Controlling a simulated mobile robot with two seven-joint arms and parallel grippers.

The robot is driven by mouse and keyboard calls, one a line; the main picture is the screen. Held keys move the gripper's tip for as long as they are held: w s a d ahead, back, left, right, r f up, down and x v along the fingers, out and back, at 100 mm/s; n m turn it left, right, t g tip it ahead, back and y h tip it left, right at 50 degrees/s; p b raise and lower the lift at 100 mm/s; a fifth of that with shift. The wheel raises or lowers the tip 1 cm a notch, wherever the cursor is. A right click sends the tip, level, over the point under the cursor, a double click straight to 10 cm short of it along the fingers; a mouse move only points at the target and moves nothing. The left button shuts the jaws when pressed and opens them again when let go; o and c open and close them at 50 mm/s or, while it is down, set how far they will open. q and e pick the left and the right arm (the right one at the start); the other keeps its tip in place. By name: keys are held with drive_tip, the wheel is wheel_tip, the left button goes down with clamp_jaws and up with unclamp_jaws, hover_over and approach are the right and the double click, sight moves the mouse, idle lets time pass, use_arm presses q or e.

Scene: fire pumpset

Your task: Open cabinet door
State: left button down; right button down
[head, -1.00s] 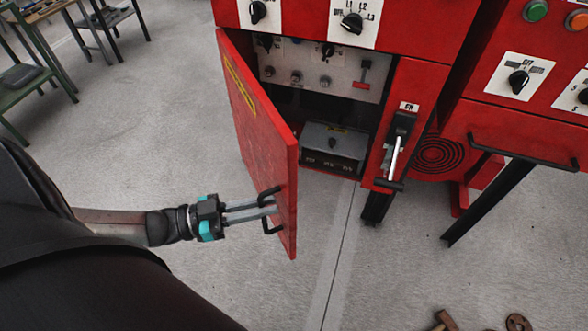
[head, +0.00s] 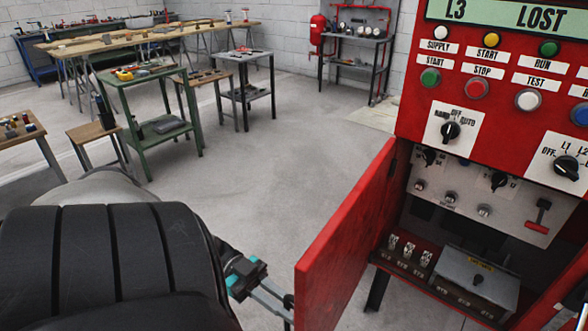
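The red cabinet door (head: 345,240) stands swung open, hinged on the left side of the red cabinet (head: 415,90). The cabinet's inside shows a panel of knobs (head: 470,190) and a grey box (head: 465,278) on its floor. My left gripper (head: 285,302) is at the door's free edge in the lower middle, by the black handle (head: 289,301). Its fingers reach to the handle, but the door edge and frame bottom hide the tips, so its grip cannot be made out. My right gripper is out of view.
A green workbench (head: 150,75) and a small grey table (head: 245,75) stand at the left back. A long wooden table (head: 150,38) is behind them. A red fire extinguisher (head: 318,35) hangs by the back wall. The floor between is clear.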

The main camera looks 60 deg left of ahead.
use_arm(q)
drive_tip(key=shift+s+a, duration=0.15)
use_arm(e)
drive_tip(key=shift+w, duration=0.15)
use_arm(q)
drive_tip(key=c, duration=1.1)
unclamp_jaws()
drive_tip(key=shift+c, duration=0.2)
drive_tip(key=shift+o, duration=1.3)
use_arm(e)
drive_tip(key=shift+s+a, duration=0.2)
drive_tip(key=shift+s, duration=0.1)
